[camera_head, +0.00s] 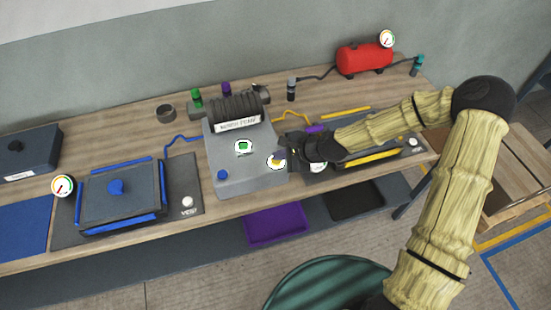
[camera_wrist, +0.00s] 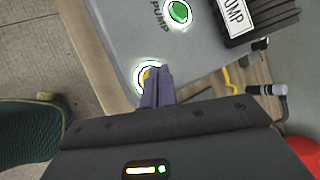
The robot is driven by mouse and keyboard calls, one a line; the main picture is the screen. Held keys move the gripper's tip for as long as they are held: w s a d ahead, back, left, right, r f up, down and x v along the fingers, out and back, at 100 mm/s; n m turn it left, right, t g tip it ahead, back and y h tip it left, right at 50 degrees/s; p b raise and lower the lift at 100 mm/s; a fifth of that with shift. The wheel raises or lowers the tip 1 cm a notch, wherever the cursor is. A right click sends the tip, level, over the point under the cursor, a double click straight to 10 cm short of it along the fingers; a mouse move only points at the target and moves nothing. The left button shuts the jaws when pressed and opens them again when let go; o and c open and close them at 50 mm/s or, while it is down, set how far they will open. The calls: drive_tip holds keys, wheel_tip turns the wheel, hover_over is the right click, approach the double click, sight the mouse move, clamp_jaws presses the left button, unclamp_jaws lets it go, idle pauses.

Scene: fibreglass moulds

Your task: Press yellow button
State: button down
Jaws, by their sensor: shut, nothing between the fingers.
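The yellow button (camera_head: 275,162) sits in a white ring on the right front part of the grey pump box (camera_head: 250,182). My gripper (camera_head: 284,152) is shut and empty, right at the button's right side in the head view. In the wrist view the closed fingers (camera_wrist: 156,87) overlap the yellow button (camera_wrist: 146,76) and hide much of it; only its left part and ring show. I cannot tell whether the fingertips touch it. A green button (camera_head: 243,147) in a white ring lies on the same box; it also shows in the wrist view (camera_wrist: 178,13).
A ribbed black pump part (camera_head: 236,108) stands behind. A blue-edged mould (camera_head: 120,195) lies left, a yellow-edged one (camera_head: 372,160) under my arm. A red tank (camera_head: 362,58) stands at the back right.

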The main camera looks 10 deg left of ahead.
idle(0.3)
drive_tip(key=shift+f, duration=0.4)
idle(0.3)
drive_tip(key=shift+w+r, duration=0.1)
drive_tip(key=shift+r, duration=0.3)
wheel_tip(320, 180, up, 6)
drive_tip(key=p, duration=0.5)
idle(0.3)
drive_tip(key=shift+a, duration=0.1)
